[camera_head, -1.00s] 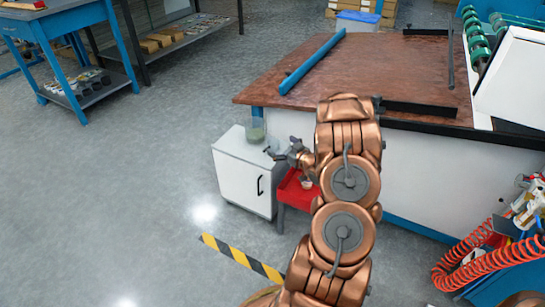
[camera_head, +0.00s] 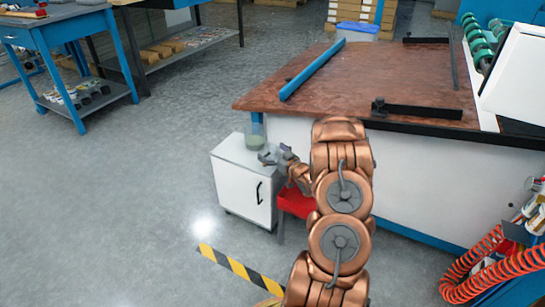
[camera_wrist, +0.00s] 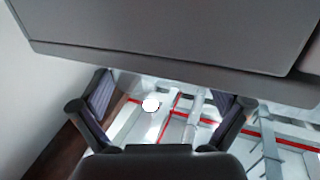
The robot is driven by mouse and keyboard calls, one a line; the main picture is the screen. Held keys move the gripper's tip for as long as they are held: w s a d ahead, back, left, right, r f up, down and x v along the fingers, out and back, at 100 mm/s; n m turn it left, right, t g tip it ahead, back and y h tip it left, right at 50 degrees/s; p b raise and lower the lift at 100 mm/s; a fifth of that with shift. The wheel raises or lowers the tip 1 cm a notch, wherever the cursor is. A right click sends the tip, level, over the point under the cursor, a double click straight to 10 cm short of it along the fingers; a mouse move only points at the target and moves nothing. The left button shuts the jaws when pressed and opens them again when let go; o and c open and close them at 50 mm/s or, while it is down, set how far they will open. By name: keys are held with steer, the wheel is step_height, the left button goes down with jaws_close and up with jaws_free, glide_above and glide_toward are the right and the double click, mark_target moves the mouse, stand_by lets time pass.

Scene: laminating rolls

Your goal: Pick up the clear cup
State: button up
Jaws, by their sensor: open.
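A clear cup (camera_head: 256,138) with a pale greenish lower part stands upright at the back of the white cabinet's top (camera_head: 236,151) in the head view. My gripper (camera_head: 270,158) is just in front of it and slightly to the right, over the cabinet top. A small gap seems to show between them.
A red stool or tray (camera_head: 297,201) is under my arm, right of the cabinet. The large brown-topped table (camera_head: 370,75) stands close behind. A grey slab (camera_wrist: 180,35) fills the top of the wrist view. Open floor lies left, with striped tape (camera_head: 240,268).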

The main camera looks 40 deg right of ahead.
steer(key=shift+w, duration=0.3)
steer(key=c, duration=0.8)
